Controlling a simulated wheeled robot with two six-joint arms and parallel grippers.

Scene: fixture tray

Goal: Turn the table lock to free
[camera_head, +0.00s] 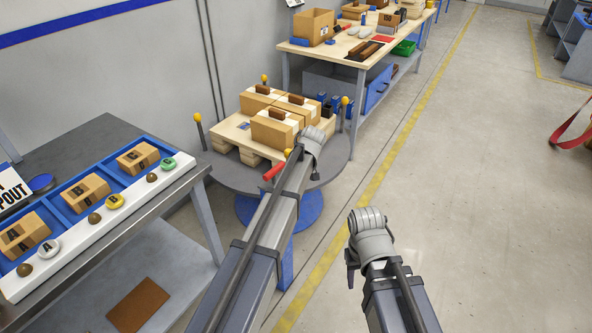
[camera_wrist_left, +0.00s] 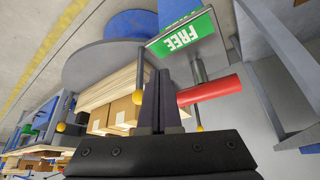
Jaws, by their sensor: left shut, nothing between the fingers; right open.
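The table lock has a red handle (camera_head: 273,171), low at the front edge of the round grey turntable (camera_head: 335,170). In the left wrist view, the red handle (camera_wrist_left: 210,90) sticks out from a grey post, close beside a green sign reading FREE (camera_wrist_left: 182,38). My left gripper (camera_wrist_left: 157,80) is shut and empty, its fingertips just beside the handle's end; I cannot tell whether they touch. In the head view my left arm covers that gripper and part of the lock. My right gripper (camera_head: 351,268) is open, over the floor, away from the turntable.
A pallet (camera_head: 235,135) with several cartons (camera_head: 275,129) stands on the turntable, with yellow-topped posts (camera_head: 198,117) around it. A grey bench (camera_head: 95,135) with a blue tray stands left. A wooden workbench (camera_head: 340,45) stands behind.

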